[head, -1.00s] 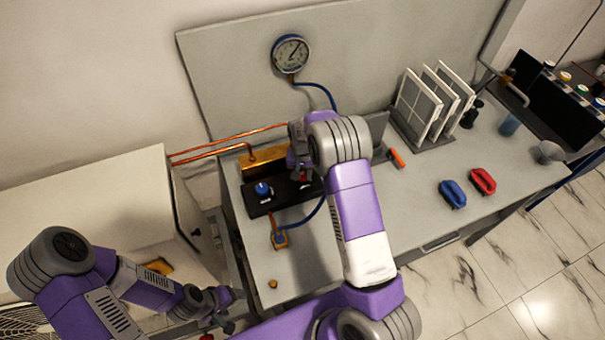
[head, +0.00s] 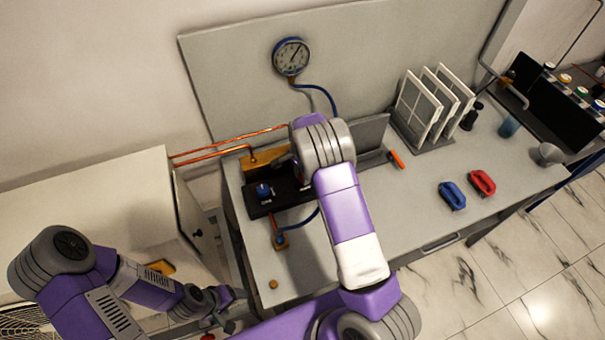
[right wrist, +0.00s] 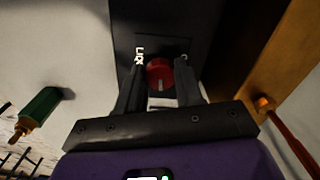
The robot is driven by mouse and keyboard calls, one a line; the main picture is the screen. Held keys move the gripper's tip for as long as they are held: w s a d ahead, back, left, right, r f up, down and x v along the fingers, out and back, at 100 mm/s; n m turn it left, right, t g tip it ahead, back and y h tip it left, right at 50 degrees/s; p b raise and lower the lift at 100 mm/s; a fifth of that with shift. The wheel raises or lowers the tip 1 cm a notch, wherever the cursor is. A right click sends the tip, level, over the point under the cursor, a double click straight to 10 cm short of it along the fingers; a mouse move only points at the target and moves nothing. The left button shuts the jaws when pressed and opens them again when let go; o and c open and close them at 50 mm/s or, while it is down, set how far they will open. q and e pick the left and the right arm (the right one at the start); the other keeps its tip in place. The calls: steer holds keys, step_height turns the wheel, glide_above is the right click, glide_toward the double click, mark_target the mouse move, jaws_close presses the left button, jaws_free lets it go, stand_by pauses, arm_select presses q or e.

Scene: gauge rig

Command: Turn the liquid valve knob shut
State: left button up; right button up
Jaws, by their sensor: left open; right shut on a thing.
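The liquid valve knob is the red knob (right wrist: 159,72) on a black panel (right wrist: 140,20), beside partly hidden white lettering that starts like "LIQ". A pale mark shows on the knob's near side. My right gripper (right wrist: 160,80) is shut on it, one dark finger on each side. In the head view my right arm hides this knob and most of that gripper. A blue knob (head: 264,190) stands at the left on the same black block. My left gripper (head: 226,297) is open and empty, low at the left, well away from the block.
A round gauge (head: 291,57) hangs on the back panel, with a blue hose below it. Copper pipes run in from the left to a brass block (head: 262,158). A blue clamp (head: 452,195), a red clamp (head: 482,182) and a plate rack (head: 432,137) stand at the right.

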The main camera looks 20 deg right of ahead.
steer(key=shift+m, duration=0.6)
steer(key=o, duration=1)
steer(key=shift+o, duration=0.2)
steer(key=shift+r, duration=0.1)
step_height(320, 180, up, 7)
steer(key=shift+r+p, duration=0.2)
steer(key=shift+p, duration=0.1)
